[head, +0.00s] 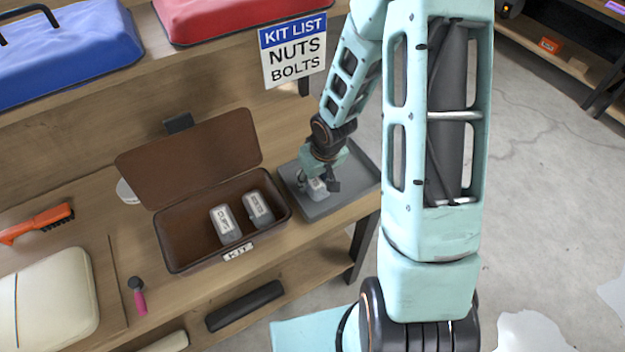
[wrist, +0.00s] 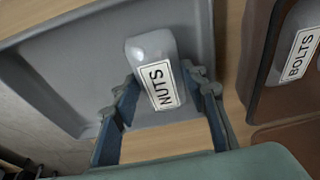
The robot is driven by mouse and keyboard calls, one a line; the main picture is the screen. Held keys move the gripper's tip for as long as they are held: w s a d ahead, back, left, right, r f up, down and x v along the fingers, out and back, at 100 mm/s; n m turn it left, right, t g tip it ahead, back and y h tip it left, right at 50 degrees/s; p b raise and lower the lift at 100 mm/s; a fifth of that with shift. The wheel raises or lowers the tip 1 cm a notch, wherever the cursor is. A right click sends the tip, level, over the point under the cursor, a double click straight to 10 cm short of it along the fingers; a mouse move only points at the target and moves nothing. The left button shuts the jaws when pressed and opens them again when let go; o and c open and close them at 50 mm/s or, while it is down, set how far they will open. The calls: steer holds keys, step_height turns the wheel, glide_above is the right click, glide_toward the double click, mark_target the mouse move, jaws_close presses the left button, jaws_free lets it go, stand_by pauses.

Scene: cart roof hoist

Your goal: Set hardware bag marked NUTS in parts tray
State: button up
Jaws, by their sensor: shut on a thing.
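The hardware bag marked NUTS (wrist: 152,50) is pale with a white label, and my gripper (wrist: 163,88) is shut on it, one finger on each side. The bag shows in the wrist view against the grey parts tray (wrist: 75,80). In the head view, my gripper (head: 320,180) is over the left part of the parts tray (head: 345,205), with the bag (head: 316,189) low at its fingertips. I cannot tell whether the bag touches the tray floor.
Left of the tray stands an open brown KIT box (head: 185,245) holding a BOLTS bag (head: 258,208) and another bag (head: 225,224). Its lid (head: 190,158) is tilted back. A KIT LIST sign (head: 293,52) names NUTS and BOLTS. An orange brush (head: 38,222) lies far left.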

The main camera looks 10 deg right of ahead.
steer(key=shift+f, duration=0.1)
steer(key=shift+f, duration=0.15)
steer(key=o, duration=1.2)
steer(key=shift+r, duration=0.2)
steer(key=shift+r, duration=0.35)
steer(key=p+v, duration=0.3)
steer(key=v, duration=0.8)
steer(key=shift+s+r+p, duration=0.15)
steer(key=shift+r+p, duration=0.05)
steer(key=shift+p, duration=0.15)
